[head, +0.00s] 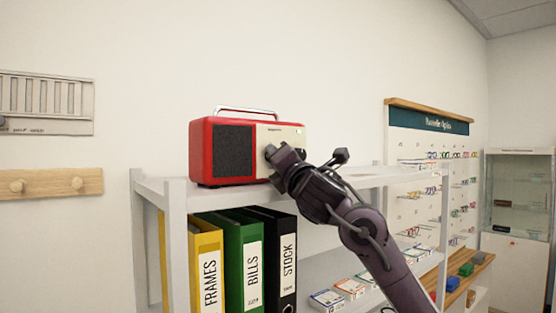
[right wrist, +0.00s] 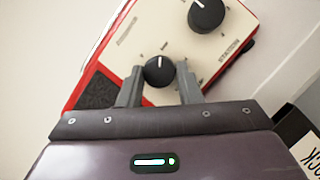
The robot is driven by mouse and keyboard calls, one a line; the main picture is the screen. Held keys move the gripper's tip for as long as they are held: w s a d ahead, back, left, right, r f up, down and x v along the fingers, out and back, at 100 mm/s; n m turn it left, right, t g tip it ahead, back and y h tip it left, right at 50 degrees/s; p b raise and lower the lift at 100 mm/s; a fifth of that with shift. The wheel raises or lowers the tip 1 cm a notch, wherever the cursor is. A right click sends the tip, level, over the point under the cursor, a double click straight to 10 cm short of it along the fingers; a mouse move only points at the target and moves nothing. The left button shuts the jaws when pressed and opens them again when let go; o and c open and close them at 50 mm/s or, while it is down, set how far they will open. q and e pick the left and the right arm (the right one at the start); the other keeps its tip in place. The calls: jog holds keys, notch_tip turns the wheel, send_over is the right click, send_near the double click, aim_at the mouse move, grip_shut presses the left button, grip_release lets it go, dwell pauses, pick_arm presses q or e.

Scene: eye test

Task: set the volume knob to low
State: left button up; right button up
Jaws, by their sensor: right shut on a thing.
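A red radio (head: 198,152) with a dark speaker grille and a cream front panel stands on top of a white shelf. My right gripper (head: 272,155) is at the panel and hides part of it. In the right wrist view its grey fingers (right wrist: 159,88) are shut on a small black knob (right wrist: 159,71), one on each side. The knob's white pointer line points up in that picture. Small print around it is too blurred to read surely. A larger black knob (right wrist: 207,15) sits apart, beside print that seems to read STATION. My left gripper is not in view.
The white shelf (head: 160,184) holds yellow (head: 207,240), green (head: 235,235) and black (head: 283,222) binders below the radio. Small boxes lie on a lower shelf. An eyeglasses display (head: 425,150) stands at right. The shelf top right of my arm looks mostly clear.

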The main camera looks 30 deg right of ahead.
jog(key=o, duration=1)
jog(key=shift+c, duration=0.2)
jog(key=shift+s+f, duration=0.15)
jog(key=shift+s, duration=0.1)
jog(key=b+v, duration=0.3)
jog(key=v, duration=0.4)
jog(key=shift+b, duration=0.4)
jog(key=shift+s, duration=0.2)
